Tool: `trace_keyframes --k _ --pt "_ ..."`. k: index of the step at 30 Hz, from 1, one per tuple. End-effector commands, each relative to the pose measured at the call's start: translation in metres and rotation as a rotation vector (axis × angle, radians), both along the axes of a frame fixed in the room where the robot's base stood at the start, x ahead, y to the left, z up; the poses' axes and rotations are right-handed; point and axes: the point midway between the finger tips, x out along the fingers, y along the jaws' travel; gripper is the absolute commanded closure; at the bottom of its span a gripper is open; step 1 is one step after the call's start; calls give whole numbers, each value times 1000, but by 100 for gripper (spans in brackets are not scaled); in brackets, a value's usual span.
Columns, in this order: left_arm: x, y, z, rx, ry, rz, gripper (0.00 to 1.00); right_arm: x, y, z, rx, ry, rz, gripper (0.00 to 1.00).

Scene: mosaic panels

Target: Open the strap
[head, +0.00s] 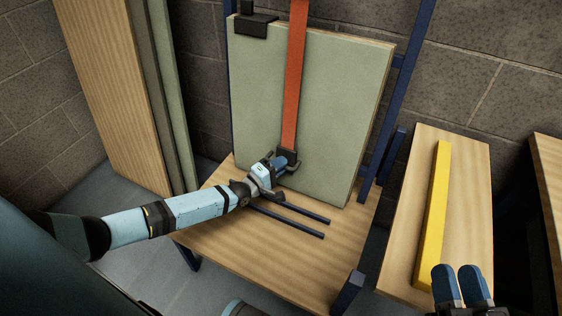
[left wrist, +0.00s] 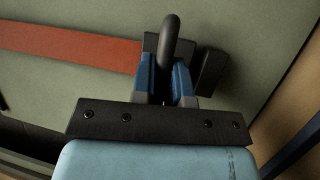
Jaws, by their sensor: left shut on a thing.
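An orange-red strap (head: 295,75) runs down the front of a grey-green panel (head: 335,100). A dark buckle (head: 289,157) sits at its lower end; the strap also shows in the left wrist view (left wrist: 70,47). My left gripper (head: 285,165) is at this buckle. In the left wrist view its blue fingers (left wrist: 164,82) are closed on a dark curved loop (left wrist: 171,35) of the buckle. Part of the loop is hidden between the fingers. My right gripper (head: 460,285) is at the lower right, away from the strap; its fingers are close together and nothing shows between them.
The panel stands on a wooden base (head: 270,255) with dark blue rails (head: 290,218). A black clamp block (head: 255,24) is at the panel's upper left. A yellow bar (head: 434,215) lies on a wooden bench (head: 470,190) at right. More panels (head: 115,90) stand at left.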

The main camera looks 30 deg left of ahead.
Motion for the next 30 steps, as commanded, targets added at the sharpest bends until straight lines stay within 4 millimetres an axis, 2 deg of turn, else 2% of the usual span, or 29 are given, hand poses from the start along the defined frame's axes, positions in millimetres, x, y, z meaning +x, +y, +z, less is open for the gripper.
trace_keyframes --k 4,15,16,18,19,26,30 --pt "-1 0 -9 -1 0 1 100 1 1 -9 -12 23 7 61" --pt "-2 0 -11 1 6 1 100 1 1 -10 -17 31 8 61" --pt "-2 0 -11 1 6 0 81 1 1 -10 -17 31 8 61" --pt "-2 0 -12 1 6 0 65 1 1 -10 -17 31 8 61" --pt "-2 0 -11 1 6 0 61 1 1 -10 -17 31 8 61" --pt "-2 0 -9 1 2 0 61 1 1 -10 -16 31 8 61" --pt "-8 3 -9 1 2 0 61 1 0 -6 -15 25 6 61"
